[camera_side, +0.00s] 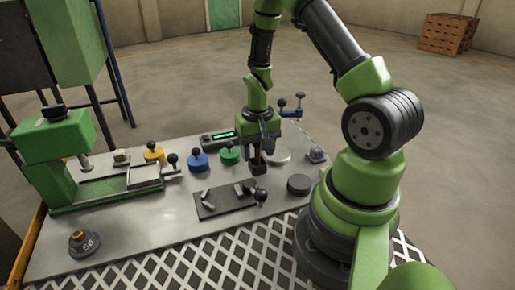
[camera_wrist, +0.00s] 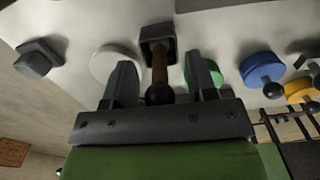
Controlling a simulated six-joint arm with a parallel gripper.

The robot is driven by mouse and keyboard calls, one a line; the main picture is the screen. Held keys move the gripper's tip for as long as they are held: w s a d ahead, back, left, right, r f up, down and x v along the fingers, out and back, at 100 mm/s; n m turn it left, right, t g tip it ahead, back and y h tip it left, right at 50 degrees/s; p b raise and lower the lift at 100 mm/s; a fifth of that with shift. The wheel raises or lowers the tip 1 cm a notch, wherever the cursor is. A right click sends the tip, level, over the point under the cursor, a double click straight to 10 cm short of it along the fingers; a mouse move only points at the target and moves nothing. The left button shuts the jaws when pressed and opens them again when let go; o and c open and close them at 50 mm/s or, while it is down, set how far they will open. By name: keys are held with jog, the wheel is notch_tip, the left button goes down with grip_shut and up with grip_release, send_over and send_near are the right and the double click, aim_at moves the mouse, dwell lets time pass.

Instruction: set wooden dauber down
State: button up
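The wooden dauber (camera_wrist: 159,66) is a brown handle with a dark ball end, standing in a dark square holder (camera_wrist: 157,34) in the wrist view. My gripper (camera_wrist: 163,72) has one finger on each side of the handle, with a visible gap on both sides, so it is open around the dauber and not clamped on it. In the side view my gripper (camera_side: 261,147) points down over the holder (camera_side: 258,168), and a little of the brown dauber (camera_side: 256,155) shows below the fingers. How deep the dauber sits is hard to tell.
Green (camera_side: 229,155), blue (camera_side: 198,162) and yellow (camera_side: 154,154) knobbed pots stand to the left. A pale disc (camera_side: 279,156) and a dark disc (camera_side: 299,184) lie to the right. A dark plate (camera_side: 214,208) lies in front. A green press (camera_side: 60,165) stands far left.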

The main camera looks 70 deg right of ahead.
jog(key=shift+r, duration=0.1)
notch_tip(320, 180, up, 12)
jog(key=shift+r, duration=0.1)
jog(key=s+a+r+n+t+y, duration=0.2)
jog(key=s+a+r+n+t, duration=0.3)
jog(key=a+r, duration=0.8)
jog(key=s+a+t, duration=0.2)
jog(key=s+a, duration=0.1)
jog(key=shift+s+r, duration=0.3)
jog(key=shift+s, duration=0.05)
